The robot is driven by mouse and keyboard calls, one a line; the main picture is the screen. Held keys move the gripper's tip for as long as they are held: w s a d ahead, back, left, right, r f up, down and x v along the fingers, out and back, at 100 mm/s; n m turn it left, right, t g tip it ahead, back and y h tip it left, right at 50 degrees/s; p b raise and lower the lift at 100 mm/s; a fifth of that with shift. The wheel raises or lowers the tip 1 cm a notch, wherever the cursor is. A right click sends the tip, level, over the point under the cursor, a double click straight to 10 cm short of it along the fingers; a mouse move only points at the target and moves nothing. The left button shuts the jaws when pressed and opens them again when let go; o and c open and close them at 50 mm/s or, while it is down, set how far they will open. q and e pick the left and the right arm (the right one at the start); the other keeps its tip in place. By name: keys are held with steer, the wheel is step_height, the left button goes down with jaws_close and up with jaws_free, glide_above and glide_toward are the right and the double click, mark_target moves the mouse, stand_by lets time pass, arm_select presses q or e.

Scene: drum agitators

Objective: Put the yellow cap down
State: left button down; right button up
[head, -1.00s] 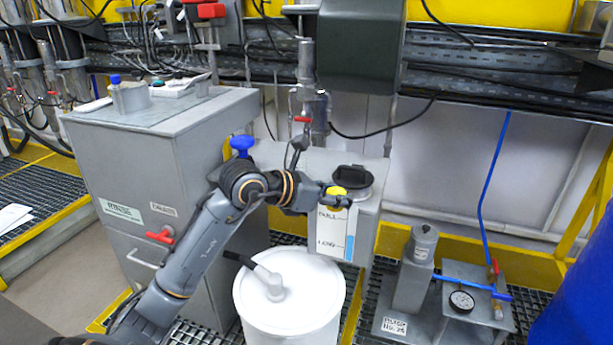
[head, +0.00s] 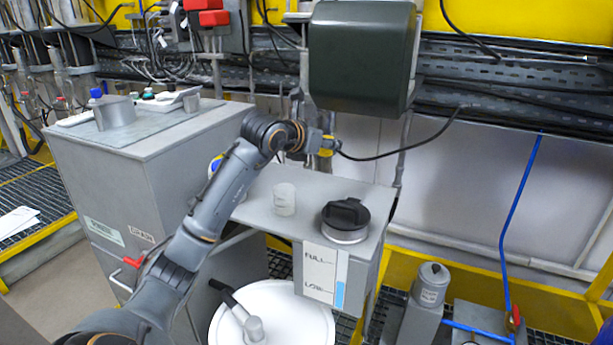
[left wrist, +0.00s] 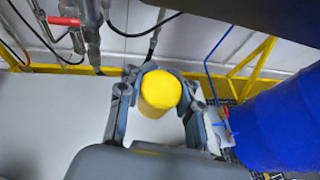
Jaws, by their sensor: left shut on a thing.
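The yellow cap (left wrist: 160,90) is between the fingers of my left gripper (left wrist: 158,84) in the left wrist view, and the fingers are shut on it. In the head view the yellow cap (head: 327,146) shows as a small yellow patch at the tip of my left gripper (head: 328,143). The gripper is above the back part of a grey tank's top (head: 300,187). The cap appears held above that top; the exact gap cannot be told. My right gripper is in neither view.
On the tank top stand a black-lidded filler neck (head: 345,220) and a short pale cylinder (head: 284,199). A dark box (head: 361,55) hangs behind. A white drum (head: 273,318) stands in front, a grey cabinet (head: 150,160) at left. The tank top between them has bare room.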

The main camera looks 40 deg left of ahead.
arm_select(q)
steer(key=w+a+f, duration=0.1)
steer(key=a+f, duration=0.1)
steer(key=a, duration=0.3)
glide_above(305, 177)
steer(key=d, duration=0.1)
steer(key=f, duration=0.5)
steer(key=shift+s+f+b, duration=0.15)
steer(key=shift+s+b, duration=0.05)
steer(key=shift+b, duration=0.1)
steer(key=shift+w+a+f, duration=0.1)
steer(key=shift+a+f, duration=0.25)
steer(key=shift+f, duration=0.1)
step_height(305, 177, down, 3)
steer(key=shift+a+r, duration=0.15)
steer(key=shift+r, duration=0.05)
steer(key=shift+w+f, duration=0.1)
steer(key=shift+f, duration=0.4)
steer(key=c, duration=1)
jaws_free()
steer(key=shift+o, duration=0.4)
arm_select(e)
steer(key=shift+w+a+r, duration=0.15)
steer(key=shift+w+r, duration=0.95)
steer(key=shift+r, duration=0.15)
